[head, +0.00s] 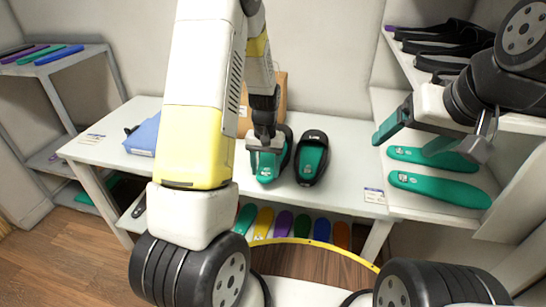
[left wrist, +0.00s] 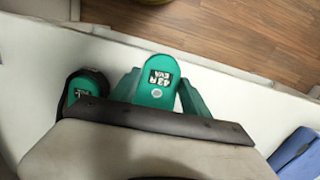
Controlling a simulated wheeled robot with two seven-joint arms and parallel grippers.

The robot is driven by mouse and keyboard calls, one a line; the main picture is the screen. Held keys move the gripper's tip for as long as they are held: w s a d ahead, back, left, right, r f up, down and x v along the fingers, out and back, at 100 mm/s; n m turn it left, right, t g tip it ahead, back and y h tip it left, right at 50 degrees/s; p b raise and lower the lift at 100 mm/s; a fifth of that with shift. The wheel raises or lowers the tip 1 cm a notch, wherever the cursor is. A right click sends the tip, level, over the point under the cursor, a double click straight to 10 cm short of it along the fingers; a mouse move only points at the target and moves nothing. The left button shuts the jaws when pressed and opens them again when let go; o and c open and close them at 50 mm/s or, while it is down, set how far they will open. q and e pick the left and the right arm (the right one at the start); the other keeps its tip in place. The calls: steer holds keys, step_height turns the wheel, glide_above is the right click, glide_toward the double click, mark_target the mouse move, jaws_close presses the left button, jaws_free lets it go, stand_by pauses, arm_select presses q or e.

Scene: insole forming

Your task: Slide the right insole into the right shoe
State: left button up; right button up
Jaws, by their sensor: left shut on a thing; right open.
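My left gripper (head: 266,150) is shut on a green insole (head: 265,172) over the table's middle. In the left wrist view the insole (left wrist: 157,75) shows between the green fingers, its rounded end bearing a label that seems to read "42 R". A black shoe (head: 286,140) lies right beside or under it, partly hidden by gripper and insole; I cannot tell how far the insole is inside. A second black shoe (head: 315,138), with a green insole in it, lies to the right; it also shows in the left wrist view (left wrist: 97,76). My right gripper (head: 421,136) is open and empty.
Two green insoles (head: 440,189) lie on the right-hand surface near my right gripper. Black shoes (head: 440,38) fill the shelf above. A blue object (head: 143,136) and a cardboard box (head: 280,92) stand on the table. Coloured insoles (head: 283,222) stand below its front edge.

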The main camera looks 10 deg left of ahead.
mark_target(271, 158)
arm_select(q)
steer(key=shift+w+f, duration=0.2)
steer(key=shift+w, duration=1.9)
steer(key=shift+w+f, duration=0.25)
steer(key=shift+w, duration=0.95)
steer(key=shift+w+f, duration=0.2)
steer(key=shift+w, duration=1)
steer(key=o, duration=1.5)
steer(key=shift+c, duration=0.2)
steer(key=shift+w+r, duration=0.1)
steer(key=shift+r, duration=3.8)
